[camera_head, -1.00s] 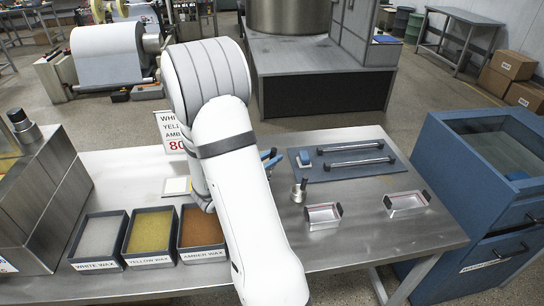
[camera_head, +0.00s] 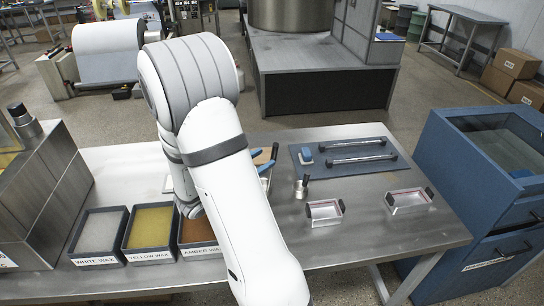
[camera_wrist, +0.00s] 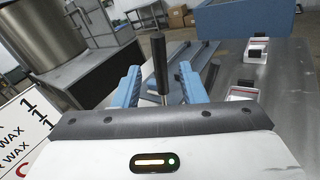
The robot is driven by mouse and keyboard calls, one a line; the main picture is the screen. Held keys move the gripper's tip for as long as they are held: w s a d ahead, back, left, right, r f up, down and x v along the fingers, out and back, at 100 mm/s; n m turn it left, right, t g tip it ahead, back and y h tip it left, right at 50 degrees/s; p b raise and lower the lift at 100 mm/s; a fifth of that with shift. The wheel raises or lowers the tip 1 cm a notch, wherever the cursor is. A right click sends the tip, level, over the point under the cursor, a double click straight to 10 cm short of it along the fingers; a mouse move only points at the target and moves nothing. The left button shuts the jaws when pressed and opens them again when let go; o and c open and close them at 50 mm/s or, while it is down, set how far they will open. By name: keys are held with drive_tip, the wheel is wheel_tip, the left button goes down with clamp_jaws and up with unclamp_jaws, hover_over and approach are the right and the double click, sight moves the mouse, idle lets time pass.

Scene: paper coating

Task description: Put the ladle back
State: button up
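The cup is hidden in the wrist view.
Bins of white wax (camera_head: 98,259), yellow wax (camera_head: 150,257) and amber wax (camera_head: 203,249) stand at the left. A blue tray (camera_head: 350,171) with rods lies behind the ladle. Two moulds (camera_head: 325,222) (camera_head: 408,211) sit at the right. A sign (camera_wrist: 22,125) stands nearby.

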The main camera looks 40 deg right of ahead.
drive_tip(key=s+a+m+g+y+b, duration=0.1)
drive_tip(key=s+a+m+g+y, duration=0.2)
drive_tip(key=s+a+m+y, duration=1.1)
drive_tip(key=w+a+r+m+t+y, duration=0.1)
drive_tip(key=a+r+m+t+y, duration=0.1)
drive_tip(key=a, duration=0.6)
wheel_tip(320, 180, up, 2)
drive_tip(key=t+y, duration=0.1)
drive_tip(key=t, duration=0.2)
drive_tip(key=shift+w+a+r+y, duration=0.2)
drive_tip(key=shift+a+r+y, duration=0.05)
drive_tip(key=shift+a+y, duration=0.15)
drive_tip(key=shift+a, duration=0.1)
